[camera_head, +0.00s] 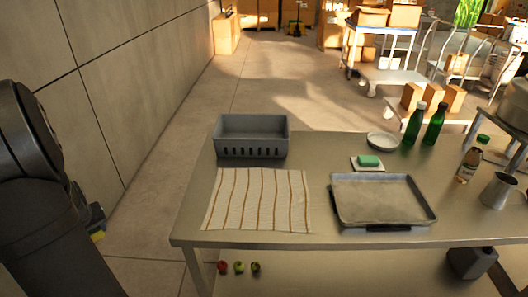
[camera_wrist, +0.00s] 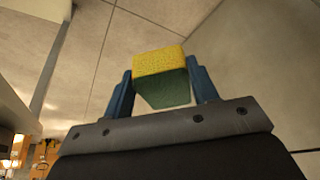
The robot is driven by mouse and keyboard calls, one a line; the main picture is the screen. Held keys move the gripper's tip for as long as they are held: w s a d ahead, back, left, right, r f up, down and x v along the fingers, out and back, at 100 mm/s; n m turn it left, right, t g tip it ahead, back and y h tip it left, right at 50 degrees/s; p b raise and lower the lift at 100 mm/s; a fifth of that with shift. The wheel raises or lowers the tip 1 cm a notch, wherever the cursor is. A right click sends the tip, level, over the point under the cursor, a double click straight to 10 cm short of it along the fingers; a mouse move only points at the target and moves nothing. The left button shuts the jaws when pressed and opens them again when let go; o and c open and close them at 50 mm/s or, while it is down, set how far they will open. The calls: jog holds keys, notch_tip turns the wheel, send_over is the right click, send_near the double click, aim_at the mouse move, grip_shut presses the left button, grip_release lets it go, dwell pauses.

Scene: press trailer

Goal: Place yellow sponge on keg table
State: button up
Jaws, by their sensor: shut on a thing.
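The yellow sponge (camera_wrist: 158,62) has a green lower layer and sits between the two blue fingers of my gripper (camera_wrist: 160,78) in the wrist view. The gripper is shut on it. In the head view my gripper (camera_head: 92,222) is at the left, off the left side of the metal table, and only a small yellow corner of the sponge (camera_head: 98,236) shows. At the right edge, a rounded metal vessel (camera_head: 515,104) rests on a stand (camera_head: 498,128), cut off by the frame. I cannot tell for sure whether this is the keg table.
The metal table (camera_head: 330,150) holds a grey crate (camera_head: 252,149), a striped cloth (camera_head: 258,200), a tray (camera_head: 382,200), a green block on a white dish (camera_head: 368,161), a plate (camera_head: 382,140), green bottles (camera_head: 413,124) and a metal jug (camera_head: 498,190). A wall (camera_head: 120,70) stands at left.

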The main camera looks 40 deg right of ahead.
notch_tip(320, 180, up, 16)
jog(key=d+m+g+h, duration=0.3)
jog(key=d+m, duration=0.7)
jog(key=d, duration=2.3)
jog(key=s+d+m+g+h, duration=0.1)
jog(key=s+d+m, duration=0.4)
jog(key=d, duration=0.7)
jog(key=s+d+m+g+h, duration=0.1)
jog(key=s+d+m, duration=0.3)
jog(key=s+d, duration=0.6)
jog(key=s+d+m+g+y, duration=0.25)
jog(key=s+d+m, duration=0.55)
jog(key=s+d, duration=1.2)
send_over(326, 171)
jog(key=a, duration=0.1)
jog(key=shift+h, duration=0.35)
jog(key=f, duration=1.2)
jog(key=shift+w+a, duration=0.1)
jog(key=shift+w, duration=0.1)
jog(key=shift+w+f, duration=0.3)
jog(key=shift+w, duration=0.2)
jog(key=shift+f, duration=2)
jog(key=shift+f, duration=0.1)
